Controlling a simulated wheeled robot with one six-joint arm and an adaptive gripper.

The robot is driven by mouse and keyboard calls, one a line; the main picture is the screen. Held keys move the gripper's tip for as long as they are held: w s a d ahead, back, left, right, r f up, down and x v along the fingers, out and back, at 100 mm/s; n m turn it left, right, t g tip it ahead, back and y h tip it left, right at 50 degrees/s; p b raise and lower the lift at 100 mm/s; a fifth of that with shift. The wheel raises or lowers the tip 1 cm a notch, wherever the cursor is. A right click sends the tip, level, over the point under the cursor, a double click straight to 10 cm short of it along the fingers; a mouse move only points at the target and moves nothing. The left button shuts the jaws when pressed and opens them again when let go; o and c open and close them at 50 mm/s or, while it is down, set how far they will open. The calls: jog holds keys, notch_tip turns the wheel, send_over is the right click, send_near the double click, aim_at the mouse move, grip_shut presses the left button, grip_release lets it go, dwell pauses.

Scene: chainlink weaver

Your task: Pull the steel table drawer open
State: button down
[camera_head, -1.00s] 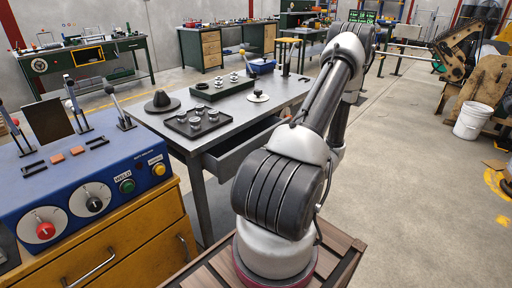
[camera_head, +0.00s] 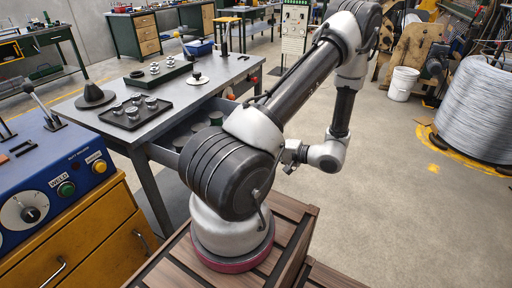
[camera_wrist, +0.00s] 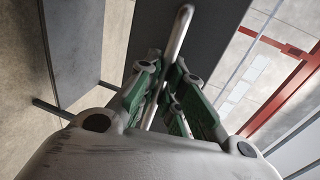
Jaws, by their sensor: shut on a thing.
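The steel table (camera_head: 225,72) stands left of my arm in the head view. Its drawer (camera_head: 162,155) is pulled out from under the top, and several dark green round things show inside. My arm hides much of the drawer front. In the wrist view, the drawer's bright metal bar handle (camera_wrist: 181,32) runs along the dark grey drawer front (camera_wrist: 214,38). My gripper (camera_wrist: 160,98) has its green-padded fingers on both sides of the bar, shut on it. In the head view, the gripper is mostly hidden behind my arm.
A blue control console (camera_head: 45,180) on a yellow cabinet (camera_head: 85,240) stands at lower left. A white bucket (camera_head: 401,84) and wire coil (camera_head: 478,115) stand right. Floor between is clear.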

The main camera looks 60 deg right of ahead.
jog(key=shift+s, duration=0.45)
jog(key=c, duration=1.5)
grip_release()
jog(key=shift+s, duration=0.1)
jog(key=v, duration=1.1)
jog(key=shift+s+d, duration=0.15)
jog(key=shift+s, duration=0.25)
